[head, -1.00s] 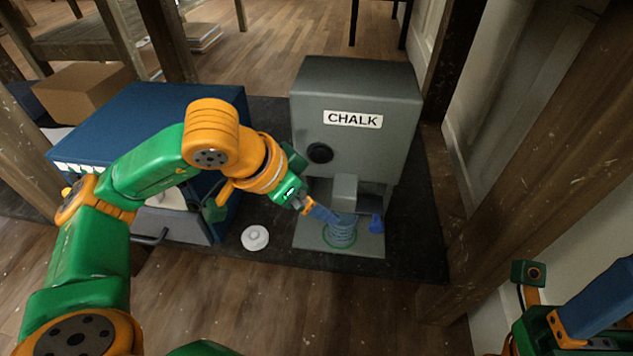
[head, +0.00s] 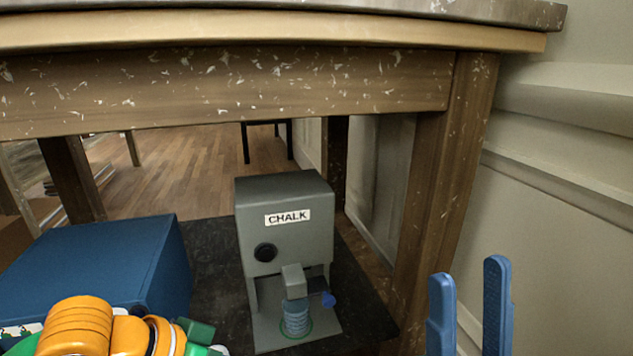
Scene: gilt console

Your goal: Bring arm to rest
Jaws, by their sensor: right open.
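My right gripper (head: 469,272) shows at the lower right, with its two blue fingers upright and spread apart and nothing between them. It is to the right of the grey machine and clear of it. My left arm (head: 110,330) lies across the bottom left corner; its fingers are not in the picture, so I cannot see their state.
A grey machine labelled CHALK (head: 283,218) stands on a dark mat (head: 215,285) under a worn wooden table (head: 240,75). A ribbed blue cup (head: 296,318) stands under its spout. A blue box (head: 100,262) is at left. The table leg (head: 435,200) rises behind my right gripper.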

